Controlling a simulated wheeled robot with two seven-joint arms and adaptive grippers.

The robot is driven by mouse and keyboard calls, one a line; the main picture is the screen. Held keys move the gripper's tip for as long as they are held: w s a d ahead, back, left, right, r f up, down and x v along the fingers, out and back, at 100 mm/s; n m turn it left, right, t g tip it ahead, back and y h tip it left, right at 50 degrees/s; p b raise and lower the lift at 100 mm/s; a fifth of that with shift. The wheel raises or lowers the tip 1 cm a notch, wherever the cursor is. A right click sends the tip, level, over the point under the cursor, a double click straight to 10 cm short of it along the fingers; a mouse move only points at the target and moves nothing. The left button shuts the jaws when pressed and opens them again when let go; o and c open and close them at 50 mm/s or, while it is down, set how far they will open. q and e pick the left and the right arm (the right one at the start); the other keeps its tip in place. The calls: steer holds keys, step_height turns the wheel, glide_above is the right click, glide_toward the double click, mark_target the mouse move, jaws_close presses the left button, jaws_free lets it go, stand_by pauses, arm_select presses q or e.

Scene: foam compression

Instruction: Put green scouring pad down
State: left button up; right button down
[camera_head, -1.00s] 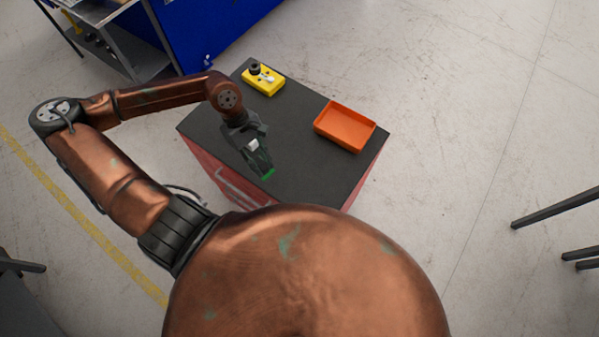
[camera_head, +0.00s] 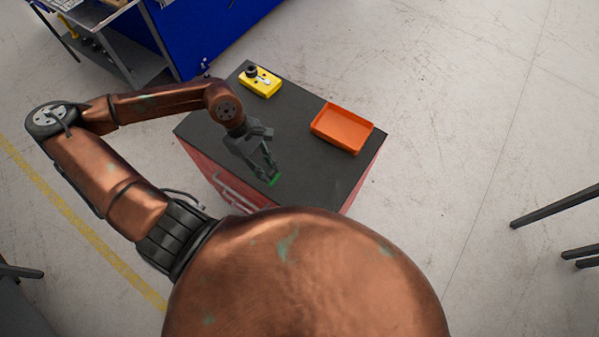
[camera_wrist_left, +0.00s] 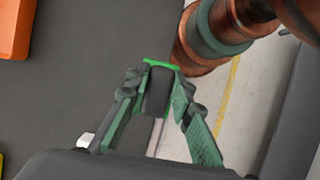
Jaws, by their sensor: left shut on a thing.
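The green scouring pad (camera_head: 274,181) shows as a small bright green piece at the fingertips of my left gripper (camera_head: 271,176). I cannot tell whether the pad touches the top. My right gripper is not in view.
An orange tray (camera_head: 342,129) sits at the right of the cabinet top; it shows empty. A yellow block with a black knob (camera_head: 261,82) sits at the back corner. The top between tray and gripper is clear. A blue cabinet (camera_head: 190,30) stands behind.

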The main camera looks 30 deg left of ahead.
arm_select(q)
steer(key=w+d+f, duration=0.1)
steer(key=w+f, duration=0.1)
steer(key=w+d+f+p, duration=0.1)
steer(key=w+d+f, duration=0.1)
steer(key=w, duration=0.1)
steer(key=w+d+f+p, duration=0.1)
steer(key=w+d+f, duration=0.1)
steer(key=w+f, duration=0.1)
steer(key=shift+d+f, duration=0.1)
steer(key=shift+w+d+f, duration=0.15)
steer(key=shift+w+f, duration=0.15)
steer(key=shift+f, duration=0.1)
steer(key=shift+d+f+p, duration=0.1)
steer(key=shift+f+p, duration=0.2)
steer(key=shift+f, duration=0.05)
step_height(320, 180, down, 2)
steer(key=shift+w+f+p, duration=0.1)
steer(key=shift+p, duration=0.4)
steer(key=shift+f, duration=0.35)
steer(key=o, duration=1)
